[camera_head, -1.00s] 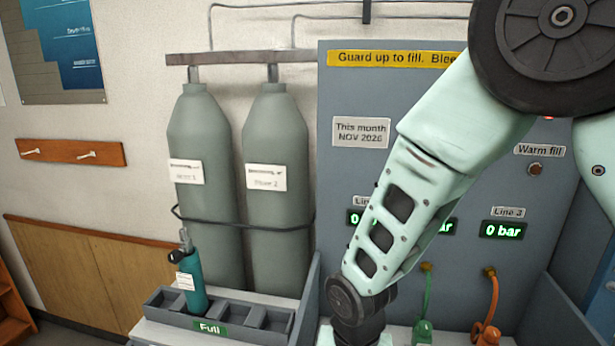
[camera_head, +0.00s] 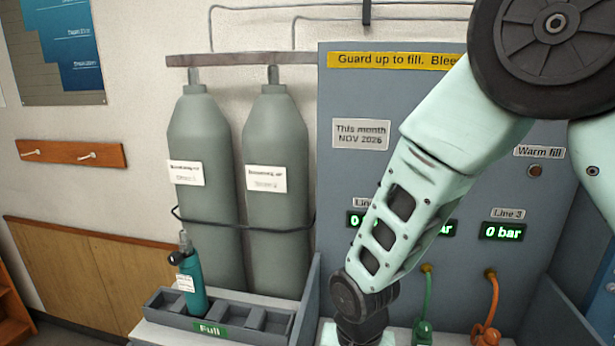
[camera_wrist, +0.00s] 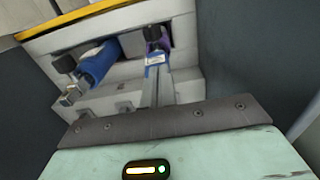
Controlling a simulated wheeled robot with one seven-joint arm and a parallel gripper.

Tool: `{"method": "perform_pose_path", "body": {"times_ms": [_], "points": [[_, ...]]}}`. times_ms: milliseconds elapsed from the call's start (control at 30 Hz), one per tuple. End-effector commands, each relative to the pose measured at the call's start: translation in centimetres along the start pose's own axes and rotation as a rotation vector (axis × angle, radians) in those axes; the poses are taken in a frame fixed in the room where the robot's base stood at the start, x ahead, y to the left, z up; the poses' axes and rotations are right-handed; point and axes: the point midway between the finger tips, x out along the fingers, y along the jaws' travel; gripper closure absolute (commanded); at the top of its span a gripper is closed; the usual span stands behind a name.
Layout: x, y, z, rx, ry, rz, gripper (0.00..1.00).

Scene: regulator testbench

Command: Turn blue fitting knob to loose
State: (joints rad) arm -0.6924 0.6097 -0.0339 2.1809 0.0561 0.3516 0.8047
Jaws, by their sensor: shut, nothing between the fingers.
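In the wrist view a blue cylinder (camera_wrist: 97,62) lies at a slant in the bench recess, upper left of my gripper. It has a dark round knob (camera_wrist: 65,64) and a metal end piece (camera_wrist: 70,95). I cannot tell which part is the blue fitting knob. My gripper (camera_wrist: 157,72) is shut and empty, its narrow fingers pointing up the picture. Just beyond the fingertips is a purple and blue part (camera_wrist: 155,40) with a dark top; I cannot tell whether they touch.
A yellow edge (camera_wrist: 75,20) borders the recess, with dark walls either side. The head view shows green (camera_head: 425,305) and orange (camera_head: 491,310) hoses at right. A teal cylinder (camera_head: 193,285) stands in the "Full" rack (camera_head: 165,312). Line 3 display (camera_head: 503,232) reads 0 bar.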

Motion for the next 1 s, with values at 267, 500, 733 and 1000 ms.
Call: {"method": "perform_pose_path", "body": {"times_ms": [267,500,733,1000], "points": [[0.0,0.0,0.0,0.0,0.0,0.0,1.0],[-0.1,0.3,0.1,0.0,0.0,0.001,1.0],[-0.1,0.9,0.2,0.001,-0.001,0.001,1.0],[0.0,1.4,0.1,0.0,-0.001,0.001,1.0]]}}
